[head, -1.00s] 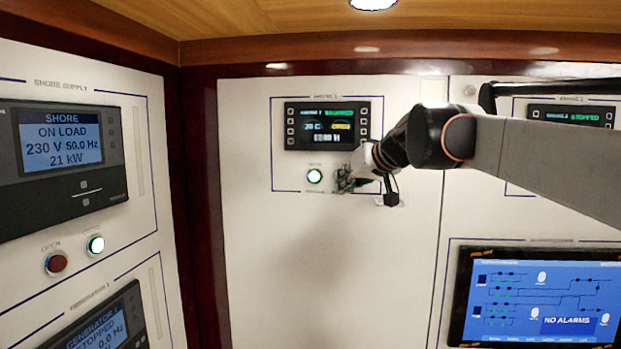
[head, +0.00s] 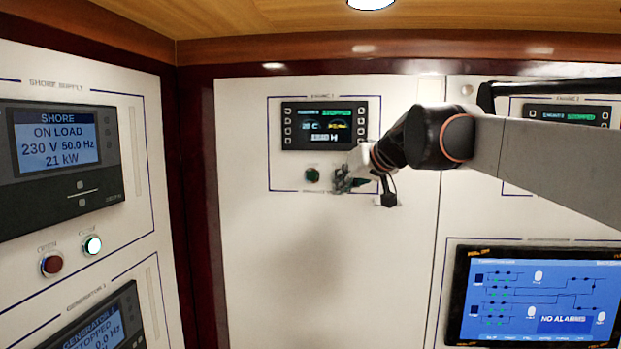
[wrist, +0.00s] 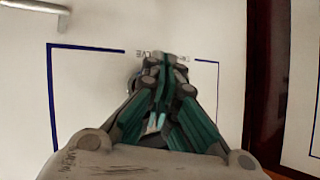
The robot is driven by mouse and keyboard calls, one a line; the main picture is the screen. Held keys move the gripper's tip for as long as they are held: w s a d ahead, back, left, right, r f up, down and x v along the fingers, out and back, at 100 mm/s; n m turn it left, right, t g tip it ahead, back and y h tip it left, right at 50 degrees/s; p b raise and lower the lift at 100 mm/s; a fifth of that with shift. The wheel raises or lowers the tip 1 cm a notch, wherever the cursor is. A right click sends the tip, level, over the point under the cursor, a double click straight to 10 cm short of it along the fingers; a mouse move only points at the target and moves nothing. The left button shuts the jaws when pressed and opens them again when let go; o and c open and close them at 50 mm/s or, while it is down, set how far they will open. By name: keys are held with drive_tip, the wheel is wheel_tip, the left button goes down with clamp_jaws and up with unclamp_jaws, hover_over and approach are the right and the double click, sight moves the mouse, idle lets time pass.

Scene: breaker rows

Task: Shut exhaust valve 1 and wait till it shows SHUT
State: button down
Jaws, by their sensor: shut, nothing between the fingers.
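The Engine 1 panel holds a dark display (head: 325,125) with a green "STOPPED" field. Below it a round button (head: 312,175) is dark green and unlit. My gripper (head: 343,182) is at the panel just right of this button, low in the blue outline. In the wrist view my gripper (wrist: 160,62) has its green fingers together at the panel, over a partly covered label. A round part shows just beside the fingertips, mostly hidden by them. I cannot tell whether the fingertips touch it. No "SHUT" reading is legible.
The shore supply screen (head: 60,140) reads ON LOAD at left, with a dark red button (head: 51,264) and a lit button (head: 92,245) below. An alarm screen (head: 540,300) reads NO ALARMS at lower right. The white panel below my gripper is clear.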

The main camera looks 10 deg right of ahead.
drive_tip(key=shift+s+a, duration=0.1)
drive_tip(key=shift+s, duration=0.3)
drive_tip(key=shift+w, duration=0.1)
drive_tip(key=s, duration=0.1)
drive_tip(key=s+a, duration=0.1)
drive_tip(key=s, duration=0.3)
drive_tip(key=shift+a, duration=0.25)
drive_tip(key=shift+w, duration=0.15)
drive_tip(key=s+f+g+h+b, duration=0.1)
drive_tip(key=s+f+b, duration=0.8)
drive_tip(key=f, duration=1.1)
drive_tip(key=s+f+g+h+b, duration=0.1)
drive_tip(key=s+f+b, duration=0.9)
drive_tip(key=f, duration=1)
drive_tip(key=s+d+f+m+g+h+b, duration=0.1)
drive_tip(key=s+f+b, duration=0.8)
drive_tip(key=f, duration=1.2)
drive_tip(key=shift+s+g+h+b, duration=0.3)
drive_tip(key=shift+s+g+h, duration=0.2)
drive_tip(key=shift+s+g, duration=0.55)
